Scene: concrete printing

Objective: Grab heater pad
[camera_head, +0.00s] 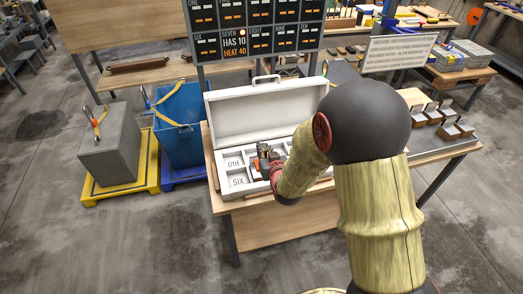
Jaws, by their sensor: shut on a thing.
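An open white case (240,113) stands on a wooden table, its lid tilted back. Its tray has compartments labelled ONE and SIX at the left. My gripper (263,150) is low over the middle of the tray, seen small and from behind. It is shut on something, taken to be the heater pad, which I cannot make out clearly. A small orange patch (257,167) shows beside the gripper; I cannot tell whether it is part of the pad. My arm hides the right part of the tray.
A dark board (257,28) behind the case reads SEVEN, HAS 10, HEAT 40. A blue bin (181,130) and a grey block (112,145) on a yellow pallet stand left. Small trays (437,115) and a sign (398,53) are right. The wooden front shelf is clear.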

